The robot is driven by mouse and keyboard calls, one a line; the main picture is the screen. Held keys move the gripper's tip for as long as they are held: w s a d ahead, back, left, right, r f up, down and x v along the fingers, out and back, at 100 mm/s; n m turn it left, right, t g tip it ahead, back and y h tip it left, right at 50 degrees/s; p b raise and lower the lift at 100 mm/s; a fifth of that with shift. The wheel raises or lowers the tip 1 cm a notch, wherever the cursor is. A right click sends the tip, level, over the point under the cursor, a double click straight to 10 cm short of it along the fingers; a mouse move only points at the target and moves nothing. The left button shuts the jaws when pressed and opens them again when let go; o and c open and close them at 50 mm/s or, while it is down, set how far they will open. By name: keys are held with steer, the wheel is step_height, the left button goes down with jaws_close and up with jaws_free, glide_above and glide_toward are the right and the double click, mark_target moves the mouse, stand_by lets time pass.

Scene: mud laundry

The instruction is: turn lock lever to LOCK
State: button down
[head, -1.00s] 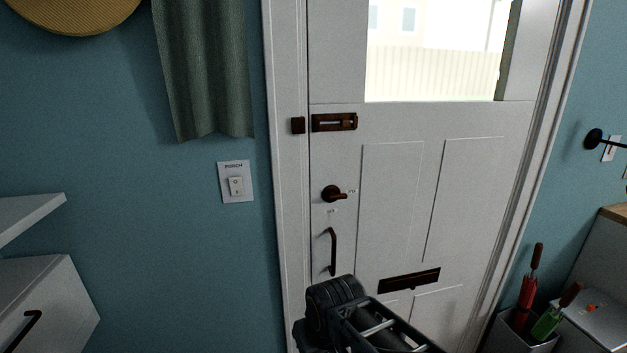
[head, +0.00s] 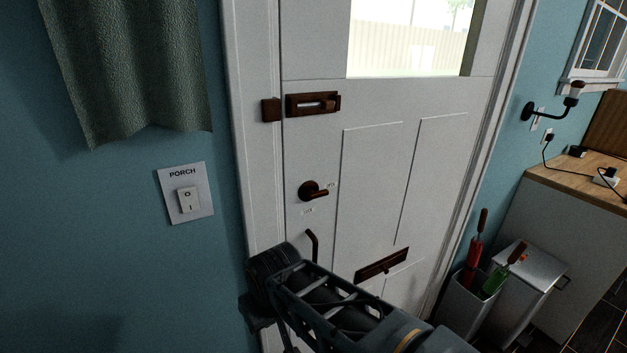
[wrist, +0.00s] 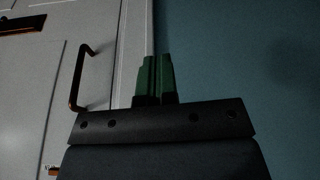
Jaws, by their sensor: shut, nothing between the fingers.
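The lock lever (head: 313,191) is a dark bronze round boss on the white door, with its short arm pointing right. One small label (head: 331,185) sits by the arm's tip and another (head: 308,211) below the boss; both are too small to read surely. In the wrist view, my gripper (wrist: 153,60) is shut and empty, its green fingertips together in front of the door edge and blue wall. The door's pull handle (wrist: 80,78) is to its left. A small brown piece at the lower left edge may be the lever. My arm hides the fingertips in the head view.
A slide bolt (head: 313,104) is above the lever, and a mail slot (head: 382,265) is lower right. A PORCH switch (head: 187,193) and a green curtain (head: 130,70) are on the left wall. Umbrellas in a bin (head: 470,300) stand at the right.

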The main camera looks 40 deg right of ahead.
mark_target(324, 191)
steer(key=w+d+r+p, duration=0.25)
steer(key=d+r, duration=0.25)
steer(key=r, duration=0.3)
steer(key=w+d+r+m+p, duration=0.1)
steer(key=w+d+r, duration=0.2)
steer(key=d+r, duration=0.35)
steer(key=w+d+r+p, duration=0.2)
steer(key=w+d+r, duration=0.1)
steer(key=r, duration=0.6)
steer(key=s+d+r+p, duration=0.2)
steer(key=d+r, duration=0.8)
steer(key=r, duration=0.1)
steer(key=shift+r+m, duration=0.15)
steer(key=shift+m, duration=0.25)
steer(key=shift+a, duration=0.1)
steer(key=x, duration=1.3)
steer(key=a+b+x, duration=0.1)
steer(key=x, duration=0.6)
steer(key=shift+w+a, duration=0.1)
steer(key=shift+w, duration=0.15)
steer(key=shift+s+d, duration=0.45)
steer(key=shift+d, duration=0.15)
steer(key=shift+w+a+f+y, duration=0.15)
steer(key=shift+w+f+y, duration=0.1)
steer(key=shift+y, duration=0.15)
